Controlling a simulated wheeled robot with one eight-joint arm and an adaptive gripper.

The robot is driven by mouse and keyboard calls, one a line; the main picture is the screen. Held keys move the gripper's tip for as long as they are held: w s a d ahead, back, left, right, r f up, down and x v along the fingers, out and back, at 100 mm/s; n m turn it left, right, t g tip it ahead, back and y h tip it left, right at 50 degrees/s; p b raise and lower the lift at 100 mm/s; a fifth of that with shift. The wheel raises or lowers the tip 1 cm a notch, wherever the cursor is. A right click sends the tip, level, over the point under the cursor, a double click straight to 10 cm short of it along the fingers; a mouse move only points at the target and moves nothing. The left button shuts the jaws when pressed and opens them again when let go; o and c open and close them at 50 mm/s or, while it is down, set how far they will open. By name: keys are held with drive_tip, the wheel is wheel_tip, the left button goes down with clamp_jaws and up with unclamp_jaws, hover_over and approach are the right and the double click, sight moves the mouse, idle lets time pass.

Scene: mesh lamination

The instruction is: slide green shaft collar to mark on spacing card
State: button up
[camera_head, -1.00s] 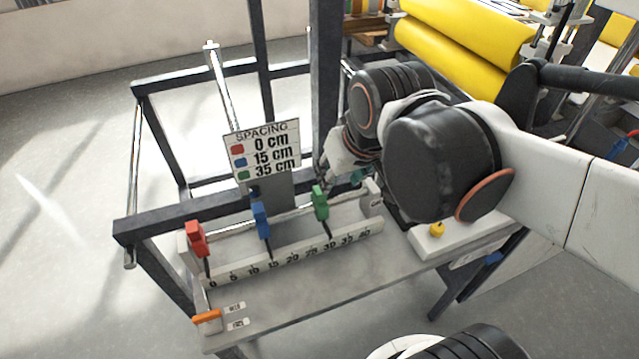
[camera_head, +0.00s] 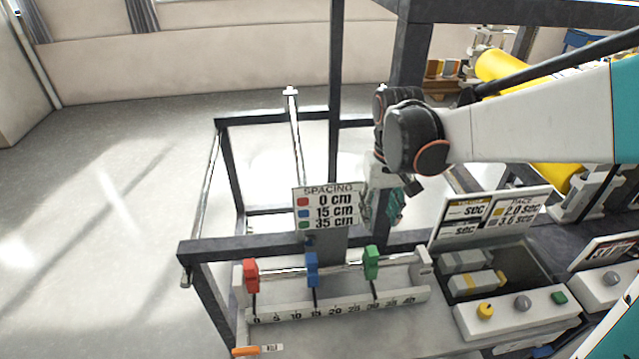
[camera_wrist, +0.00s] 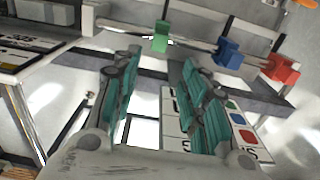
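The green shaft collar (camera_head: 371,262) sits on the horizontal rod above the numbered scale (camera_head: 340,305), with its pointer near 30. The blue collar (camera_head: 312,268) points near 15 and the red collar (camera_head: 251,273) near 0. The spacing card (camera_head: 327,208) behind the rod lists red 0 cm, blue 15 cm, green 35 cm. My gripper (camera_head: 396,205) is above and behind the rod, a little right of the green collar. In the wrist view my gripper (camera_wrist: 160,60) is open and empty, with the green collar (camera_wrist: 160,38) beyond its fingertips, apart from them.
A dark upright post (camera_head: 409,60) stands behind my arm. Right of the rod is a white button box (camera_head: 520,312) with yellow, grey and green buttons, and a pace sign (camera_head: 490,215). An orange lever (camera_head: 245,351) is at the front left. A yellow roller (camera_head: 505,68) lies at the back right.

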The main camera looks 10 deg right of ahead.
sight(373, 251)
wheel_tip(373, 251, down, 13)
drive_tip(key=b, duration=0.3)
drive_tip(key=shift+c, duration=0.2)
clamp_jaws()
